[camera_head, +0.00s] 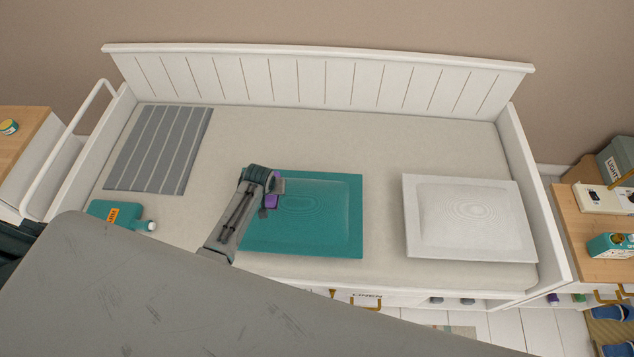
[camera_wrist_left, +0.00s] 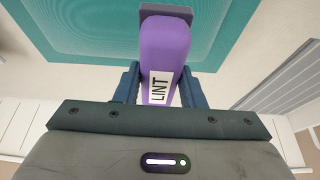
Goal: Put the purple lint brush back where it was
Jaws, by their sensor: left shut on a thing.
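The purple lint brush (camera_head: 271,201) is in my left gripper (camera_head: 268,187), over the left part of a teal cushion (camera_head: 325,215) on the daybed. In the left wrist view the brush (camera_wrist_left: 166,48) has a white LINT label and a grey end. The blue-grey fingers of my left gripper (camera_wrist_left: 160,88) are shut on its two sides. In the head view the gripper hides part of the brush. I cannot tell whether the brush touches the cushion. My right gripper is in neither view.
A grey striped mat (camera_head: 158,150) lies at the daybed's back left. A teal bottle (camera_head: 118,214) lies at the front left. A white cushion (camera_head: 468,218) is at the right. A wooden-topped unit (camera_head: 590,230) holds several items. Bare mattress (camera_head: 385,140) lies along the back.

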